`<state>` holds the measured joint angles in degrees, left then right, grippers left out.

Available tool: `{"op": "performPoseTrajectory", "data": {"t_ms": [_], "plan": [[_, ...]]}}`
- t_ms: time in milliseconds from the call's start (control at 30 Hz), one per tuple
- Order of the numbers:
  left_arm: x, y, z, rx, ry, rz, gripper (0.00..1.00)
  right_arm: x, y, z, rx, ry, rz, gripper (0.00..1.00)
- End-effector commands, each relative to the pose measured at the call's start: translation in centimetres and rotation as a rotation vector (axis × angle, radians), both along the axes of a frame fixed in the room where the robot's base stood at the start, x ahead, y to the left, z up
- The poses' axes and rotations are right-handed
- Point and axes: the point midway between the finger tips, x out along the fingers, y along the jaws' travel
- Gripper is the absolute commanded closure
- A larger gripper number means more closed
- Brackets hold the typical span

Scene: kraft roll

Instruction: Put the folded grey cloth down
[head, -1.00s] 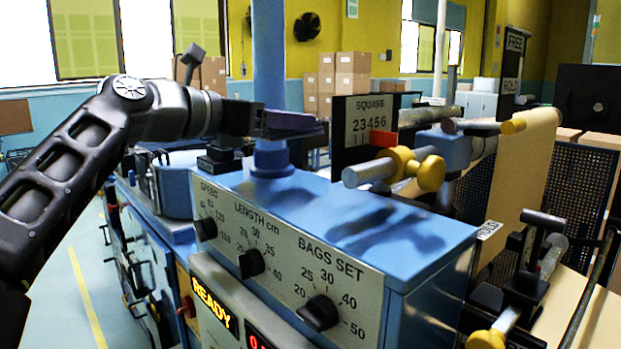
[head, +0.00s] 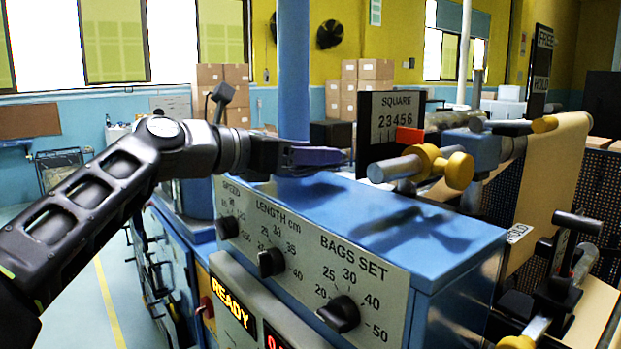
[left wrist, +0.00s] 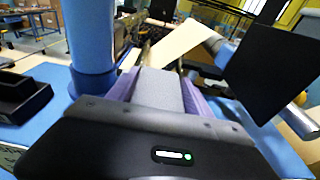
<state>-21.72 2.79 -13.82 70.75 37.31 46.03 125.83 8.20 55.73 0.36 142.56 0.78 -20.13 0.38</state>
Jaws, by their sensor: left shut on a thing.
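My left gripper (head: 318,157) is above the blue machine top, in front of the blue column and left of the black SQUARE sign. In the left wrist view its purple fingers (left wrist: 195,98) are shut on the folded grey cloth (left wrist: 158,90), a flat grey strip between them. In the head view I cannot make out the cloth apart from the fingers. A dark shadow lies on the blue top to the right of the gripper. My right gripper is in neither view.
The blue machine top (head: 440,238) has free room right of the gripper. The blue column (head: 293,70) stands close behind. The black SQUARE sign (head: 390,115) and yellow knob (head: 459,170) stand to the right. A dark open tray (left wrist: 22,98) lies left in the wrist view.

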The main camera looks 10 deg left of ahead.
Motion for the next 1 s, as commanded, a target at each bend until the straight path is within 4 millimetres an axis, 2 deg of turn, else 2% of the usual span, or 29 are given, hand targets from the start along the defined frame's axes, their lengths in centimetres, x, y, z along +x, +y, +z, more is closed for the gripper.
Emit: {"op": "performPoseTrajectory", "data": {"t_ms": [167, 367, 500, 833, 867, 1000], "plan": [[0.0, 0.0, -0.2, 0.001, 0.001, 0.0, 0.81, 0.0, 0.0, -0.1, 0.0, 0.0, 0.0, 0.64], [0.0, -0.1, -2.9, 0.0, 0.004, -0.001, 0.81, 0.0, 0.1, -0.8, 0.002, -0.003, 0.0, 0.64], [0.0, 0.0, -3.6, 0.0, 0.003, 0.0, 0.81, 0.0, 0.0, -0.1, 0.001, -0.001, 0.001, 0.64], [0.0, 0.0, -4.0, 0.001, 0.001, 0.001, 0.81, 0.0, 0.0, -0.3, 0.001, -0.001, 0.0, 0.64], [0.0, 0.0, -3.9, 0.001, 0.001, 0.001, 0.39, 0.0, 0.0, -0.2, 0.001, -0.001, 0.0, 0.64], [0.0, 0.0, -3.9, 0.001, 0.001, 0.001, 0.27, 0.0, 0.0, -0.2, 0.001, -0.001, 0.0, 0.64]]}}
